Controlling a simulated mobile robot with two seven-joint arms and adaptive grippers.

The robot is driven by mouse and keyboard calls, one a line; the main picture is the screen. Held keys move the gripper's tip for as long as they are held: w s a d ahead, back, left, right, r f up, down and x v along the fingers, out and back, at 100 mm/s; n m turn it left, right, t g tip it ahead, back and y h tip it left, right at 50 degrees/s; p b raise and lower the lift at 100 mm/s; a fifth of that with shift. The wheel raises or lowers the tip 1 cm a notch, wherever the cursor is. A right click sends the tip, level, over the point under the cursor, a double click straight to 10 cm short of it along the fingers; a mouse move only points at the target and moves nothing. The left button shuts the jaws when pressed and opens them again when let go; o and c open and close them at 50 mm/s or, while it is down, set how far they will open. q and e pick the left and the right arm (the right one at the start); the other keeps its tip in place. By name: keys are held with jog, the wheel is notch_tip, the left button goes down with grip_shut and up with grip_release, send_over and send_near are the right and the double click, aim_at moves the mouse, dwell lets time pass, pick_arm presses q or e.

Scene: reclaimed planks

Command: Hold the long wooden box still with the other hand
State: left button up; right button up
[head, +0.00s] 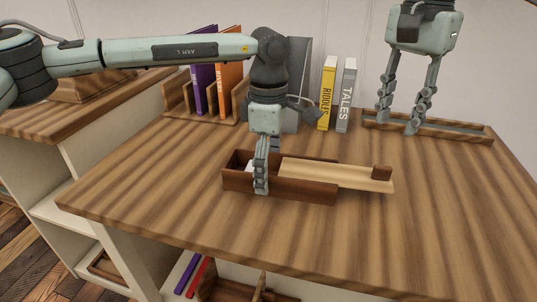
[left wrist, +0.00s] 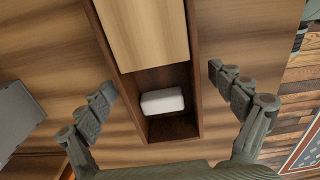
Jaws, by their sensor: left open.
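The long wooden box (head: 285,187) sits on the table, dark brown. A white object (left wrist: 162,100) lies in the uncovered end of the box. My left gripper (head: 262,182) is low over that end, open. In the left wrist view its fingers are on either side of the box (left wrist: 197,100), with visible gaps to its walls. My right gripper (head: 398,123) hangs open and empty at the back right, away from the box.
A shallow wooden tray (head: 460,132) lies under and beside my right gripper. Yellow (head: 327,93) and grey (head: 346,95) books stand at the back. A wooden rack (head: 178,107) holds purple and orange books. The table (head: 150,190) is clear in front and right.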

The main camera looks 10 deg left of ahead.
pick_arm(q)
jog(key=shift+f, duration=0.1)
jog(key=c, duration=1.4)
